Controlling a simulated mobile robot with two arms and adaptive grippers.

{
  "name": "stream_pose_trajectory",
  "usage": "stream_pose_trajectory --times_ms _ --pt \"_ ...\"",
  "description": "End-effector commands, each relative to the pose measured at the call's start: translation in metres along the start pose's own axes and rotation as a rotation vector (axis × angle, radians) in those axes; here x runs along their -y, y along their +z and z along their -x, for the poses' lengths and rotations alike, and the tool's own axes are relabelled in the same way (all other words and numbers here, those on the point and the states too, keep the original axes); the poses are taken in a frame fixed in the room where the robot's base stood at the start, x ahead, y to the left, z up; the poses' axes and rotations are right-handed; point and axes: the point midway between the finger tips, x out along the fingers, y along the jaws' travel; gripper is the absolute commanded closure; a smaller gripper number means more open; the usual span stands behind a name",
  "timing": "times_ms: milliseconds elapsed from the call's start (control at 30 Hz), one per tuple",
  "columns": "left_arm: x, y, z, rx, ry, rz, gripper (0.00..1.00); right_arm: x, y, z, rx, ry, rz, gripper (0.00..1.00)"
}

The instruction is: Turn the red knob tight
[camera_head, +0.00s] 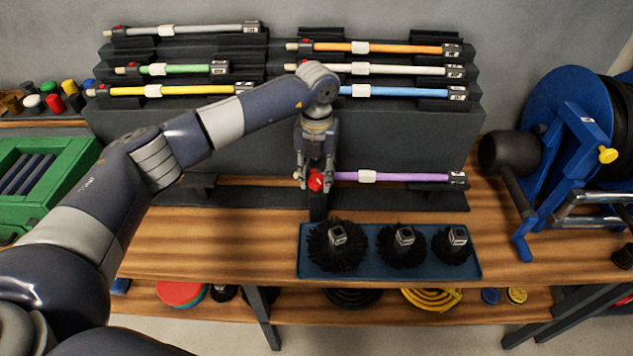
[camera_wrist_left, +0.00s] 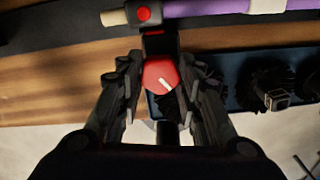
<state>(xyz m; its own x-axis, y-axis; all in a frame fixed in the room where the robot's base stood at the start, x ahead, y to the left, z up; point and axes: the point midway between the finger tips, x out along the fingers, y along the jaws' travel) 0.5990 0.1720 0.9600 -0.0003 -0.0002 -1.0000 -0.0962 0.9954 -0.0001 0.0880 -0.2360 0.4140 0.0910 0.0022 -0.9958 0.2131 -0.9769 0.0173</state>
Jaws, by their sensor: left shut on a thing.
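The red knob (camera_head: 316,182) is at the left end of the purple rod, low in front of the dark stepped rack. In the left wrist view the knob (camera_wrist_left: 160,76) shows a white pointer line slanting down to the right. My left gripper (camera_head: 315,172) reaches down over it, and its two fingers (camera_wrist_left: 163,88) are on either side of the knob, shut on it. The purple rod (camera_head: 405,177) lies level in its holder, with a white collar. My right gripper is not in view.
A blue tray (camera_head: 390,272) with three black brushes stands just in front of the rod. Several coloured rods lie on the stepped rack (camera_head: 200,135) behind. A blue reel (camera_head: 570,150) stands at the right, a green box (camera_head: 30,205) at the left.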

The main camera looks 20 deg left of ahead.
Motion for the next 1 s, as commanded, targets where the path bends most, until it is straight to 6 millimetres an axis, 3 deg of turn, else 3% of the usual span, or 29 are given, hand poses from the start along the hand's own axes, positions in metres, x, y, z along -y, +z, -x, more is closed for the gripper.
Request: stream_pose_trajectory --times_ms 33,400,1000 --pt "0.000 0.001 -0.004 0.003 0.000 -0.043 0.91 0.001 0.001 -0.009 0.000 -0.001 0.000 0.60" --pt "0.000 0.001 -0.003 0.002 0.001 -0.369 0.91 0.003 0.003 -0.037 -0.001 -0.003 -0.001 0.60" --pt "0.000 0.000 0.000 0.000 0.000 -0.613 0.91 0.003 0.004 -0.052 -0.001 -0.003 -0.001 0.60"
